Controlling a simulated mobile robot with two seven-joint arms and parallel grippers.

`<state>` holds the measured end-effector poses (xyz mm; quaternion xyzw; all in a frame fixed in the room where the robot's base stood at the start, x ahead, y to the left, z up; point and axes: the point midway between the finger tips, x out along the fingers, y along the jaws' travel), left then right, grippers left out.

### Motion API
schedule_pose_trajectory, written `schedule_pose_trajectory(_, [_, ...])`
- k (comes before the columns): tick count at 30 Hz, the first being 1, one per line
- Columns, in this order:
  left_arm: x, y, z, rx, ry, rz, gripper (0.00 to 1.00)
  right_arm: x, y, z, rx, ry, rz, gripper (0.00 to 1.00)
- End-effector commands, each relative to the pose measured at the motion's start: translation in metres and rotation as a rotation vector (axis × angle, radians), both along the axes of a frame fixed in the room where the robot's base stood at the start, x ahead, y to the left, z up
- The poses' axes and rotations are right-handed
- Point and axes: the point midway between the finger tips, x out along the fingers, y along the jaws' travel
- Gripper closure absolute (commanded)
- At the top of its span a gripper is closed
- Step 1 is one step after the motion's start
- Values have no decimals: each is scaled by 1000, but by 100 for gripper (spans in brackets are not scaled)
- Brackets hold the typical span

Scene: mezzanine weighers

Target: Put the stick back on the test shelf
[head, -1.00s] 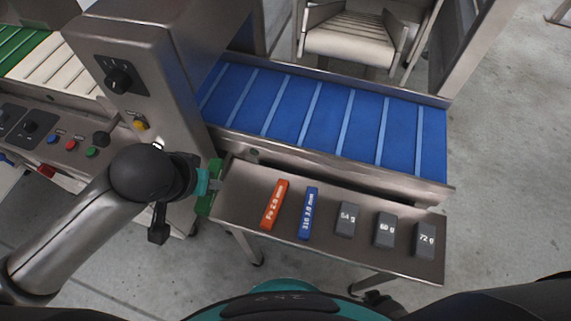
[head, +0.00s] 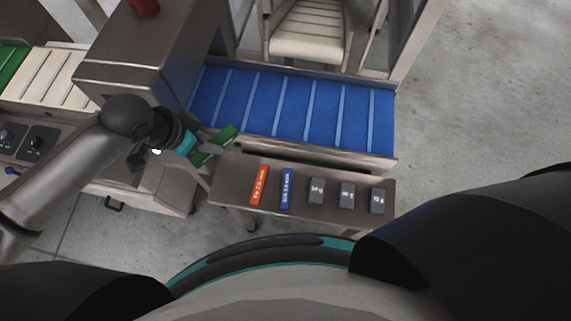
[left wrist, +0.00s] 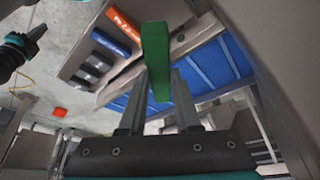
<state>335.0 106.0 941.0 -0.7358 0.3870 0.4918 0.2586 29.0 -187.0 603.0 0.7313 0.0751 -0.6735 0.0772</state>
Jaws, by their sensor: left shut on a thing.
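My left gripper (head: 203,151) is shut on the green stick (head: 226,134) at the left end of the test shelf (head: 230,180). The stick is tilted and appears raised near the shelf's back left corner; I cannot tell whether it touches anything. In the left wrist view the green stick (left wrist: 155,62) stands out between the two fingers. On the shelf lie an orange stick (head: 260,184) and a blue stick (head: 286,188), side by side.
Several dark grey weights (head: 347,196) stand on the shelf's right part. Behind the shelf runs a blue conveyor (head: 300,105) with a metal side rail. A steel housing (head: 150,60) stands at the left. The shelf's left end is bare.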

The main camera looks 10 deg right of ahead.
Motion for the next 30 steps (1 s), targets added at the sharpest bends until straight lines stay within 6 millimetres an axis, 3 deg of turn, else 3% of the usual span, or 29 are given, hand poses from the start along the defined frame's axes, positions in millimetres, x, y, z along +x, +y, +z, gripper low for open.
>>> schedule_pose_trajectory(8, [0,0,-12,-1,2,-1,100,2,4,-4,6,-3,0,100])
schedule_pose_trajectory(21, [-1,-1,-127,-1,3,1,100,5,-1,-33,-1,-10,0,100])
schedule_pose_trajectory(25, [0,-1,-151,0,1,0,100,6,-2,-40,-2,-11,0,100])
schedule_pose_trajectory(30, [0,0,-164,0,0,-1,100,6,-2,-43,-3,-11,-1,100])
